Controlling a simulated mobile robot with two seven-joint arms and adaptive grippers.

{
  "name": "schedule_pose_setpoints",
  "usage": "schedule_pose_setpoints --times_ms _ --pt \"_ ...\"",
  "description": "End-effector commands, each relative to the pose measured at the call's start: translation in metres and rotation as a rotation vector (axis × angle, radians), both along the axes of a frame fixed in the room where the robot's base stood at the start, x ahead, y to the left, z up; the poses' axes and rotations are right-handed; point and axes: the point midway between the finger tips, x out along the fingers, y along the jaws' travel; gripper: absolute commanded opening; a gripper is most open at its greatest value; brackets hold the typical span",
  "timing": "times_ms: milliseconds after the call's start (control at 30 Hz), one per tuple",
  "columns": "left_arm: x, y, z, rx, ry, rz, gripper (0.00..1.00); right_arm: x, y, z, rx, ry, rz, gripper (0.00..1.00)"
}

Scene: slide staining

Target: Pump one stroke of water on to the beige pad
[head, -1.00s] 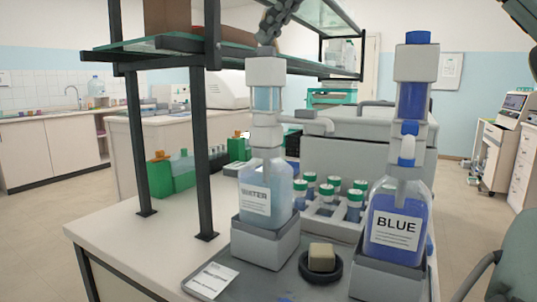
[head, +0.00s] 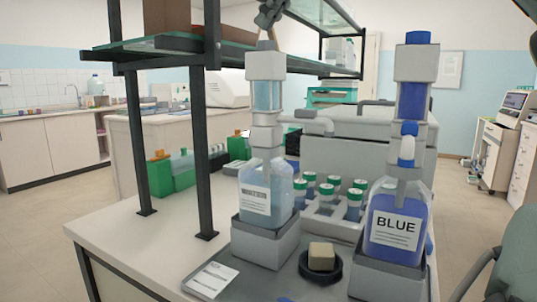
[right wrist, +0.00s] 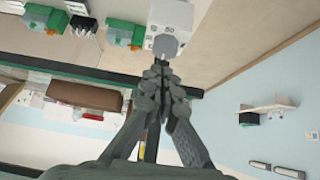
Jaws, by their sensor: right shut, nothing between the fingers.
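The water bottle (head: 266,190) is clear with pale blue liquid and a white label. It stands in a grey block. Its pump has a pale blue barrel (head: 266,97) under a light grey cap (head: 265,66). The beige pad (head: 321,251) is a small block on a round black dish (head: 321,269), in front of and right of the bottle. My right gripper (head: 270,16) is shut and empty just above the pump cap, with a small gap seeming to show. In the right wrist view its closed fingers (right wrist: 163,88) point toward a round grey top. My left gripper is not in view.
A BLUE bottle (head: 395,222) with a similar pump stands to the right. Several green-capped vials (head: 326,193) sit in a rack between and behind the bottles. A glass shelf (head: 165,45) on dark posts (head: 204,150) is at left. A label card (head: 210,281) lies in front.

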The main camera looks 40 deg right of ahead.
Motion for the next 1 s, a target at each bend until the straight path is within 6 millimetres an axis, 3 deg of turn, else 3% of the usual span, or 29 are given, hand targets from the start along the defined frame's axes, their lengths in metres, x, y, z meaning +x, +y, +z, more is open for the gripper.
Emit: schedule_pose_setpoints --times_ms 500,1000 --pt "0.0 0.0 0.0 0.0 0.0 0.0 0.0 0.0 0.0 0.046 0.0 0.001 -0.001 0.0" --pt "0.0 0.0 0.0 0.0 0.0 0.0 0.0 0.0 0.0 0.047 -0.001 0.0 0.001 0.0"
